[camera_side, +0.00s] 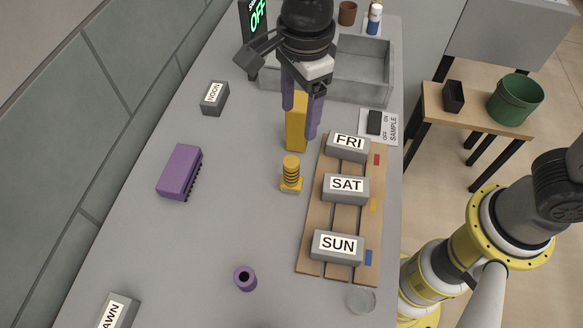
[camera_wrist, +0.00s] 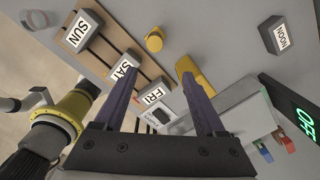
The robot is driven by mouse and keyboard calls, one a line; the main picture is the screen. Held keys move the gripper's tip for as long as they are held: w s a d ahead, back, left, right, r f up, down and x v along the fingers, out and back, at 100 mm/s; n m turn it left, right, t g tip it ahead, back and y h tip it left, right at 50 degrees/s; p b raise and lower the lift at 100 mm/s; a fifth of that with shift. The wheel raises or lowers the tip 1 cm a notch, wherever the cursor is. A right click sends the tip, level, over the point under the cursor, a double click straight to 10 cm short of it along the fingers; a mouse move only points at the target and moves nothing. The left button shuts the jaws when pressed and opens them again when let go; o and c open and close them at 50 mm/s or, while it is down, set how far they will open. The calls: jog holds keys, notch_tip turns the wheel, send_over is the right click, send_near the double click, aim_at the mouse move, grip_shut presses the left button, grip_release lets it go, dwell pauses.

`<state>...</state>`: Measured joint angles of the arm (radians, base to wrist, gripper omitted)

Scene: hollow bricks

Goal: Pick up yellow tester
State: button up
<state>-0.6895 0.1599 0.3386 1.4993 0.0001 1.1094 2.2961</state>
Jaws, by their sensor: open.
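A tall plain yellow block (camera_side: 296,135) stands on the grey table, left of the day board. A shorter yellow ribbed piece (camera_side: 291,174) stands just in front of it. I cannot tell for sure which one is the tester. My gripper (camera_side: 300,122) points down, open and empty, its purple fingers overlapping the tall block in the side view. In the wrist view, the tall block (camera_wrist: 188,67) shows at the right fingertip, not centred between the fingers, and is partly hidden. The ribbed piece (camera_wrist: 154,40) shows ahead of the fingertips there, apart from them.
A wooden board (camera_side: 312,225) with FRI, SAT and SUN blocks lies close on the right. A purple block (camera_side: 180,172), a NOON block (camera_side: 214,98) and a small purple cylinder (camera_side: 245,278) stand around the left and front. A grey open bin (camera_side: 365,68) is behind.

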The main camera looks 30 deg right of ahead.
aim_at(291, 172)
jog(key=shift+s+a+f+n, duration=0.3)
jog(key=shift+s+a+f, duration=0.5)
jog(key=shift+f, duration=0.2)
notch_tip(291, 172, down, 8)
jog(key=shift+w+r, duration=0.1)
jog(key=shift+r, duration=0.1)
jog(key=shift+w+a+f, duration=0.1)
jog(key=shift+w+f, duration=0.05)
jog(key=shift+f, duration=1.3)
jog(key=shift+w+a+f, duration=0.1)
jog(key=shift+w+f, duration=0.05)
jog(key=shift+f, duration=1.25)
grip_shut()
